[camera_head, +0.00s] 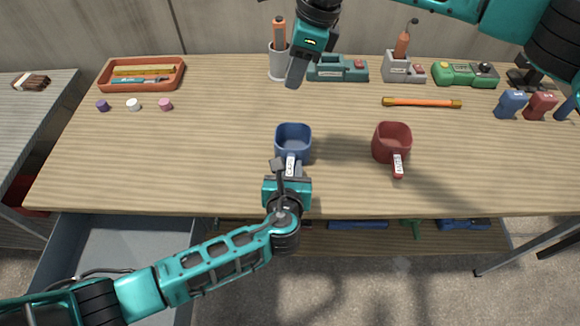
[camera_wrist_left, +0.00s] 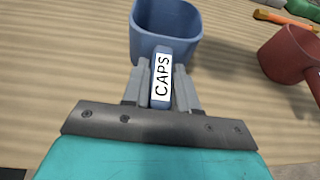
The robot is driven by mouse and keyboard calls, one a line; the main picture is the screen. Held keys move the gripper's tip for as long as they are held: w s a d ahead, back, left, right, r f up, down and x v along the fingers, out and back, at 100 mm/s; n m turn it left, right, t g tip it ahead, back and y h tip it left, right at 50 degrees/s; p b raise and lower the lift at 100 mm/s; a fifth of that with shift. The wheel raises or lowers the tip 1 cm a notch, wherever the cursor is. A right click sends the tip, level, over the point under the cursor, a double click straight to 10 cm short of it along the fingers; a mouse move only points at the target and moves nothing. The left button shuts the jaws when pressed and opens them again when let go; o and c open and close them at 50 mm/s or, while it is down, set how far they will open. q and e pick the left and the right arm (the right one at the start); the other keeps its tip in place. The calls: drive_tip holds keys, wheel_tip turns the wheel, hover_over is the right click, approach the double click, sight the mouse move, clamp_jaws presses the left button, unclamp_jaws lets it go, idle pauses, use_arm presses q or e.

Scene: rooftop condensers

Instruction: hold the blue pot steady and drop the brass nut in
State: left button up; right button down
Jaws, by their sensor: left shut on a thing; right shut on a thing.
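The blue pot (camera_head: 294,137) stands upright on the wooden table, left of the red pot. It also shows in the left wrist view (camera_wrist_left: 166,30), and its inside looks empty where I can see it. My left gripper (camera_head: 289,168) is shut on the pot's handle, which bears a label reading CAPS (camera_wrist_left: 160,78). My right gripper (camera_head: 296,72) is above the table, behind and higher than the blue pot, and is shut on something. The brass nut is not visible; what the right fingers hold is too small or hidden to make out.
A red pot (camera_head: 392,142) with a labelled handle stands to the right. An orange rod (camera_head: 422,102) lies behind it. An orange tray (camera_head: 142,75), several small caps (camera_head: 134,104), a white cup (camera_head: 280,62) and tools line the back. The table's front left is clear.

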approach(294, 133)
drive_tip(key=s+a, duration=0.1)
drive_tip(key=s, duration=0.1)
drive_tip(key=s+a+f, duration=0.1)
drive_tip(key=shift+s+a+f, duration=0.15)
drive_tip(key=shift+s+a, duration=0.2)
drive_tip(key=shift+a, duration=0.05)
drive_tip(key=shift+f, duration=0.3)
idle(0.3)
drive_tip(key=shift+f, duration=0.3)
drive_tip(key=shift+f, duration=0.2)
drive_tip(key=shift+f, duration=0.35)
drive_tip(key=shift+f, duration=0.8)
idle(0.8)
drive_tip(key=c, duration=0.8)
unclamp_jaws()
